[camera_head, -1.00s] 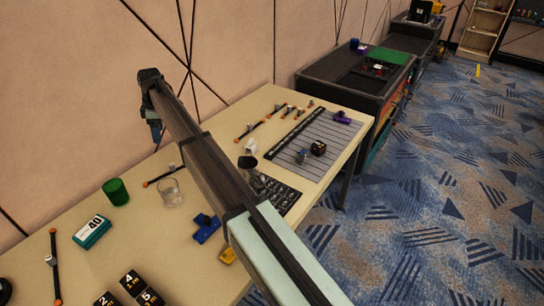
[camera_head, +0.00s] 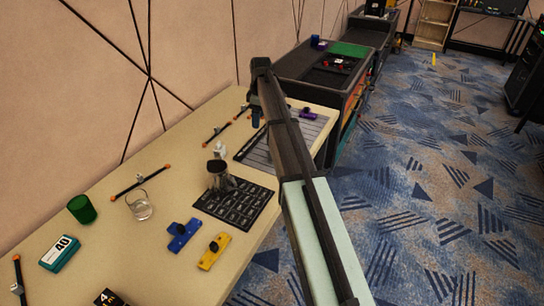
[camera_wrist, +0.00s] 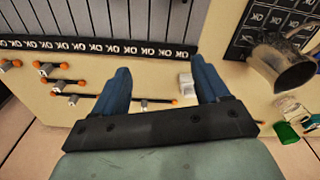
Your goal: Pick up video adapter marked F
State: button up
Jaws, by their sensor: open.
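I cannot make out a letter F on anything, so I cannot tell which piece is the video adapter marked F. Several small grey-white pieces lie with orange-tipped dark rods; one piece (camera_wrist: 45,68) shows at the left of the wrist view. A white block-like piece (camera_wrist: 186,82) lies near my right finger, and a white item (camera_head: 219,149) stands behind the metal pitcher (camera_head: 218,176) in the head view. My gripper (camera_wrist: 161,66) is open and empty, its blue fingers above the table. In the head view my arm hides part of the striped mat.
The pale table (camera_head: 160,220) carries the striped mat (camera_wrist: 150,18) and a black marked panel (camera_head: 238,205). A green cup (camera_head: 82,209), glass cup (camera_head: 140,208), blue clip (camera_head: 184,235), yellow clip (camera_head: 214,251) and teal box (camera_head: 60,253) stand around. A dark cabinet (camera_head: 300,68) is beyond.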

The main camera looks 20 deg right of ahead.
jog(key=s+d+m, duration=0.2)
jog(key=s+d, duration=0.1)
jog(key=s, duration=0.5)
jog(key=shift+g+h, duration=0.3)
jog(key=shift+h, duration=0.1)
jog(key=f, duration=0.9)
jog(key=shift+w+a+f, duration=0.1)
jog(key=shift+w+f, duration=0.05)
jog(key=shift+w, duration=0.15)
jog(key=shift+d+f, duration=0.2)
jog(key=shift+f, duration=2.45)
jog(key=c, duration=1)
